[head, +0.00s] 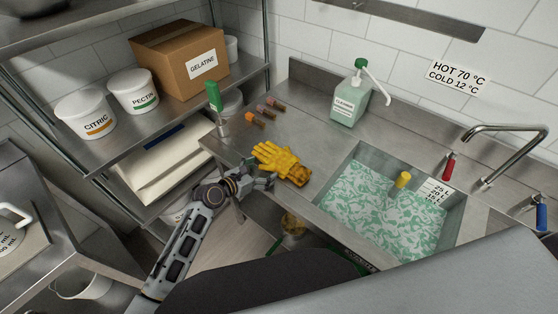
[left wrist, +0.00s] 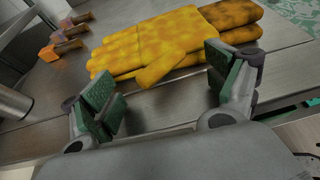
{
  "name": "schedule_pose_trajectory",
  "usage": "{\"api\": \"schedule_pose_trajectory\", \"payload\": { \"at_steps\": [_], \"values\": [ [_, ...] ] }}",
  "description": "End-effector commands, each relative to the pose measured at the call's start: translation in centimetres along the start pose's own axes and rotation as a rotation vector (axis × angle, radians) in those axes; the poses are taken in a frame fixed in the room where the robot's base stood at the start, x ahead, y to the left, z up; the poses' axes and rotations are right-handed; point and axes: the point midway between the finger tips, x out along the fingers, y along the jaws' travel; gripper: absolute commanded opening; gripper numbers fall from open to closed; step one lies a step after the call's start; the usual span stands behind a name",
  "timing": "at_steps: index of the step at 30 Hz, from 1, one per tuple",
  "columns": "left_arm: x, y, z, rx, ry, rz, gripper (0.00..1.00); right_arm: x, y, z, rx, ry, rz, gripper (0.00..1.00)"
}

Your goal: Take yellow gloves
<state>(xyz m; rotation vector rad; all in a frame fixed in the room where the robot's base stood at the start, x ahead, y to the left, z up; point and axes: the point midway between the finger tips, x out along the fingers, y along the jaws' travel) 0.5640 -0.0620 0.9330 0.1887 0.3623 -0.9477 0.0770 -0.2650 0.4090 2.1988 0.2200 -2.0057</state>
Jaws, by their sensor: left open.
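The yellow gloves (head: 281,161) lie flat in a stack on the steel counter, left of the sink. They have darker brownish patches toward the cuff end. In the left wrist view the gloves (left wrist: 170,42) lie just beyond my fingertips. My left gripper (head: 262,178) is at the counter's front edge, close to the near side of the gloves. In the left wrist view my left gripper (left wrist: 165,95) is open, with green finger pads apart and nothing between them. My right gripper is not in view.
The sink (head: 455,222) with green foamy water is right of the gloves. A cleaner bottle (head: 350,98) stands behind. Small brown-handled items (head: 262,112) and a green-topped post (head: 214,98) are behind left. A shelf holds a Gelatine box (head: 190,58) and tubs (head: 85,112).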

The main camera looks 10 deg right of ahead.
Motion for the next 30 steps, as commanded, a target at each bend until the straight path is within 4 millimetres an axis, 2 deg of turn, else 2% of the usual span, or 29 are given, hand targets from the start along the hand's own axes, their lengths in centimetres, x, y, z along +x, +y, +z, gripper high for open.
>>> {"api": "schedule_pose_trajectory", "payload": {
  "at_steps": [9, 21, 30],
  "values": [
    [-0.02, 0.0, -0.01, 0.0, 0.0, 0.0, 0.88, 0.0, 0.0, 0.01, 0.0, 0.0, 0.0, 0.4],
    [-0.03, 0.01, -0.02, 0.0, 0.0, 0.0, 0.37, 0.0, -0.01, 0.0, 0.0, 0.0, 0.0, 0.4],
    [-0.07, 0.02, 0.14, 0.0, -0.001, 0.0, 0.36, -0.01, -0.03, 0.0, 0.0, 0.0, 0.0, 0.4]
  ]
}}
